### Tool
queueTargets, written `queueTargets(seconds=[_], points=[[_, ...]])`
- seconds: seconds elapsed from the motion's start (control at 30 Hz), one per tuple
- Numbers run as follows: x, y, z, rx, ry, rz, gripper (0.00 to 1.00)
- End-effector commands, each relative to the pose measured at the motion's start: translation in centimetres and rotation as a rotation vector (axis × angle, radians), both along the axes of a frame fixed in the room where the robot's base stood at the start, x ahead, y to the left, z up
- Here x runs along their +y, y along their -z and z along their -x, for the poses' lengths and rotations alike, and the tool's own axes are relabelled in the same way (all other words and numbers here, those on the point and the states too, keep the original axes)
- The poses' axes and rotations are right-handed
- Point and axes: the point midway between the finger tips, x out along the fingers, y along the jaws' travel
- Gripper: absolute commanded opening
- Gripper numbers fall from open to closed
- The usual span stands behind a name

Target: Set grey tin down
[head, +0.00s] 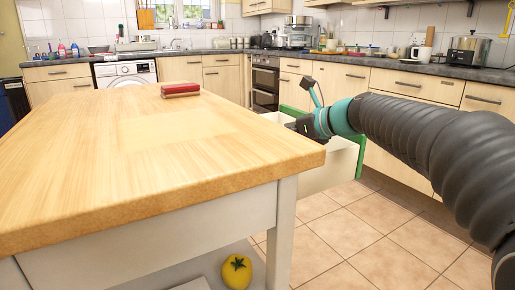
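My gripper (298,126) is just beyond the right edge of the wooden island top (110,150), at about the height of the top. Its dark fingers are small and seen from behind and the side, so I cannot tell whether they are open or shut. I cannot make out a grey tin in this view. If one is at the fingers, it is hidden or too small to tell.
A red block-like item (181,90) lies at the island's far edge. A yellow fruit-like item (236,271) is on the lower shelf. A pale box-like thing with green edges (338,160) stands behind my gripper. Most of the island top is bare.

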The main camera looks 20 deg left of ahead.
Motion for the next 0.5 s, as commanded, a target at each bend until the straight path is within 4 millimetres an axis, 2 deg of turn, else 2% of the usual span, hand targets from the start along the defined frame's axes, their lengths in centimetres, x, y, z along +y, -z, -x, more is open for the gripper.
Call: queueTargets(seconds=[0.1,0.5], points=[[2.0,1.2,-0.7,0.001,-0.002,0.0,0.45],[4.7,2.7,-1.8,0.0,-0.001,0.0,0.45]])
